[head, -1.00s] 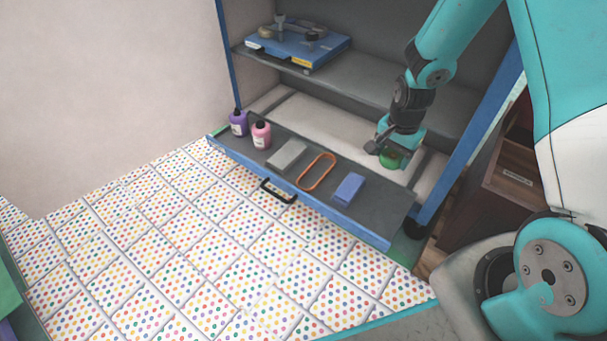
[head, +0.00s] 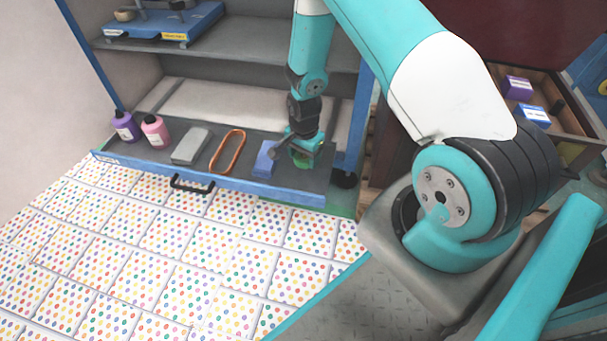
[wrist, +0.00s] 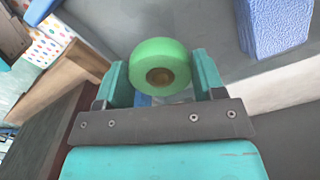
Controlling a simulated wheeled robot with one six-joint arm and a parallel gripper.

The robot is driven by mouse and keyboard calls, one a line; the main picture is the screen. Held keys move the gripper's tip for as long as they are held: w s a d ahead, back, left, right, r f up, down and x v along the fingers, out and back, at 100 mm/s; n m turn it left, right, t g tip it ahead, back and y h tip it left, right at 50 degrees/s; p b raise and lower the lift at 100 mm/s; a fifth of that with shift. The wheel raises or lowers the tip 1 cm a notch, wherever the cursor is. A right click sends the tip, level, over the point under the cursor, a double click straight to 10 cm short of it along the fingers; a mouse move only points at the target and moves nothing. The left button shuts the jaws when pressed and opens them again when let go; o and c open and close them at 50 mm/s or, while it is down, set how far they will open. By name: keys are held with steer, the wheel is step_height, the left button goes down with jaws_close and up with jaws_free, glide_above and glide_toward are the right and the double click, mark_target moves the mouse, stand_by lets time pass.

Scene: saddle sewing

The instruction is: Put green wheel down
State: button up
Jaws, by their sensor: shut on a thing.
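The green wheel (wrist: 160,66), a round green disc with a brown hub, sits between the two fingers of my gripper (wrist: 163,80) in the wrist view. My gripper is shut on it. In the head view my gripper (head: 304,158) is low over the right end of the open drawer (head: 230,175), just right of a blue block (head: 265,158). Only a little green of the wheel shows there, mostly hidden by the gripper. I cannot tell whether the wheel touches the drawer surface.
The drawer also holds a purple bottle (head: 126,126), a pink bottle (head: 155,131), a grey block (head: 190,146) and an orange loop (head: 227,152). A blue cabinet post (head: 357,125) stands right of the gripper. A wooden drawer unit (head: 560,110) is further right.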

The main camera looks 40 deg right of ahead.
steer(key=shift+f+b, duration=1.25)
steer(key=shift+f, duration=1.35)
steer(key=shift+f, duration=0.1)
steer(key=shift+f, duration=0.15)
steer(key=o, duration=0.9)
step_height(320, 180, up, 12)
steer(key=p, duration=0.7)
step_height(320, 180, up, 11)
steer(key=n+y, duration=0.1)
steer(key=n, duration=0.3)
glide_above(304, 174)
steer(key=a, duration=0.7)
steer(key=s+a+r+n+y, duration=0.1)
steer(key=s+a+r+n, duration=0.2)
steer(key=a+r+n, duration=0.5)
steer(key=s+a+r+n, duration=0.2)
steer(key=s+r+n, duration=0.1)
steer(key=s+r, duration=0.2)
steer(key=s+a+r+n+y, duration=0.1)
steer(key=s+a+r+n, duration=0.1)
steer(key=s+r, duration=0.3)
steer(key=s+a+r+n+y, duration=0.1)
steer(key=s+a+r+n, duration=0.2)
steer(key=s+r+n, duration=0.2)
steer(key=shift+s+a+r, duration=0.1)
steer(key=shift+s+r, duration=0.2)
steer(key=shift+s, duration=0.6)
steer(key=shift+s+r, duration=0.3)
steer(key=shift+s, duration=0.55)
